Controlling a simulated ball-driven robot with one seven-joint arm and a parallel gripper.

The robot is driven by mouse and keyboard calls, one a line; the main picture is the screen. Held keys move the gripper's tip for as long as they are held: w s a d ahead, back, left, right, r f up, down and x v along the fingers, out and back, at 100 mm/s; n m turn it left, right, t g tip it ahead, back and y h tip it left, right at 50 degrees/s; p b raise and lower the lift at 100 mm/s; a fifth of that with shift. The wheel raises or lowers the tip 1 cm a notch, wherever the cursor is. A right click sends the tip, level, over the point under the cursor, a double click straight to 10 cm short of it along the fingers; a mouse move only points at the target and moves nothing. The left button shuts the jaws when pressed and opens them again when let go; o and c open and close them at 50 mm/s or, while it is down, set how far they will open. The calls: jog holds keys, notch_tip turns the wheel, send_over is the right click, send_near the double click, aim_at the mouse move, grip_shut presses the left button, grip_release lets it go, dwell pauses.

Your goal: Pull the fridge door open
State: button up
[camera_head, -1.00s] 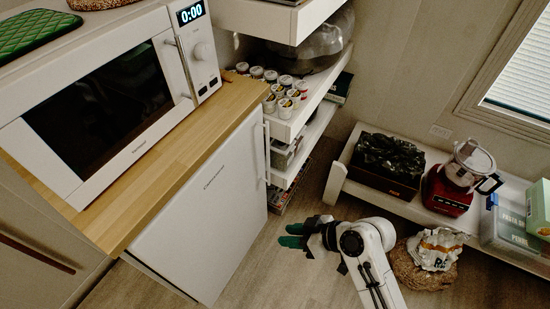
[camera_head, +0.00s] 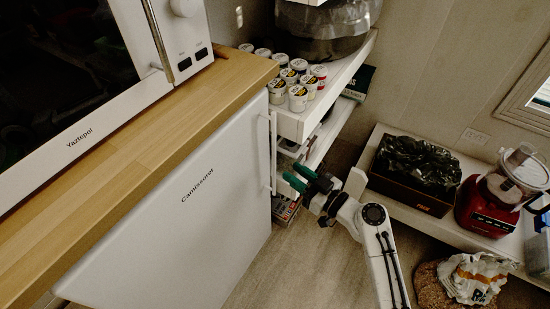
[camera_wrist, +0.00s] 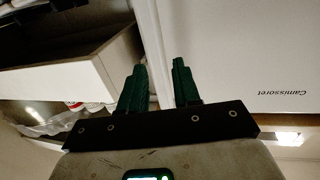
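The white fridge (camera_head: 185,215), marked Camissoret, stands under the wooden counter with its door shut. Its upright white handle (camera_head: 273,152) runs along the door's right edge. In the wrist view, the white door (camera_wrist: 240,50) fills the upper right. My gripper (camera_head: 298,176) has green fingers that point at the handle side from the right, close to the handle's lower part. In the wrist view my gripper (camera_wrist: 158,68) has its fingers apart, with a pale upright strip beyond the gap. I cannot tell whether this strip is the handle, and I see no grip on it.
A microwave (camera_head: 85,75) sits on the wooden counter (camera_head: 150,150). White shelves (camera_head: 318,105) with several small cups stand just behind the handle side. A low white bench (camera_head: 400,205) holds a black-lined box (camera_head: 415,168) and a red blender (camera_head: 488,205). A bag (camera_head: 475,275) lies on the floor.

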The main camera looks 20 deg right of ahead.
aim_at(275, 161)
jog(key=x, duration=0.8)
jog(key=shift+a+f, duration=0.1)
jog(key=shift+c, duration=0.4)
grip_shut()
